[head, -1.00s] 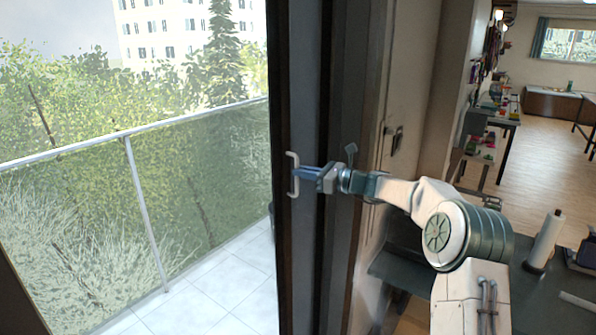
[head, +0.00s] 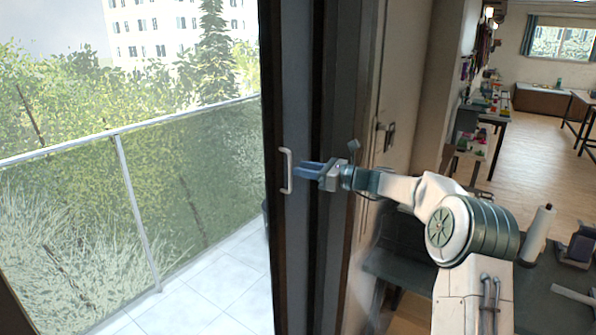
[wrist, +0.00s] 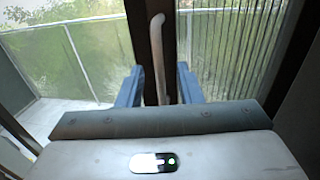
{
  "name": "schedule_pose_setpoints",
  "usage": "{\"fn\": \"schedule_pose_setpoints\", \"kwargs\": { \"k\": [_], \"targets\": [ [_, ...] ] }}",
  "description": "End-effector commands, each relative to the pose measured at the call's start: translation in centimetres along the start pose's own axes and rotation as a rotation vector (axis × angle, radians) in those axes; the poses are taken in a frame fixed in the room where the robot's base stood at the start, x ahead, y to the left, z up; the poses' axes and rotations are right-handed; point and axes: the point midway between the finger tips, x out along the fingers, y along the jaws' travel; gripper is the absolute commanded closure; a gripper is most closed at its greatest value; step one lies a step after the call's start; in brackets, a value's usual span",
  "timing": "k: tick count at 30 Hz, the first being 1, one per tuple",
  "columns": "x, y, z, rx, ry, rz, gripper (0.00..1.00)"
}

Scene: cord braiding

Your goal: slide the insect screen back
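The insect screen (wrist: 232,45) shows as a vertically striped mesh on the right of the wrist view. Its dark upright bar (head: 294,250) carries a pale bow-shaped handle (head: 286,171), which also shows in the wrist view (wrist: 158,55). My gripper (head: 300,170) has blue fingers, parted and empty. In the head view its tips are just right of the handle, with a small gap. In the wrist view the handle appears between the two fingers (wrist: 158,86), beyond their tips. The mesh cannot be made out in the head view.
Left of the bar the opening is clear onto a tiled balcony (head: 215,290) with a glass railing (head: 190,190). A wall with a door latch (head: 386,136) stands close on the right. A dark bench (head: 400,250) lies below my arm.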

Motion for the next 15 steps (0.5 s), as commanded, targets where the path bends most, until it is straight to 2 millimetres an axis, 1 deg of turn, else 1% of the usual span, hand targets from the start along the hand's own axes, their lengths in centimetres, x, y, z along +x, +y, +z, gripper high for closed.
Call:
{"fn": "schedule_pose_setpoints", "kwargs": {
  "k": [1,6,10,15],
  "targets": [
    [-1.1,-0.1,-0.3,-0.001,0.0,-0.004,0.67],
    [-3.7,-0.1,-0.2,-0.001,0.0,-0.002,0.67],
    [-4.8,0.0,-0.1,0.0,0.001,-0.001,0.67],
    [-5.1,0.0,-0.1,0.001,0.0,0.001,0.67]
  ]
}}
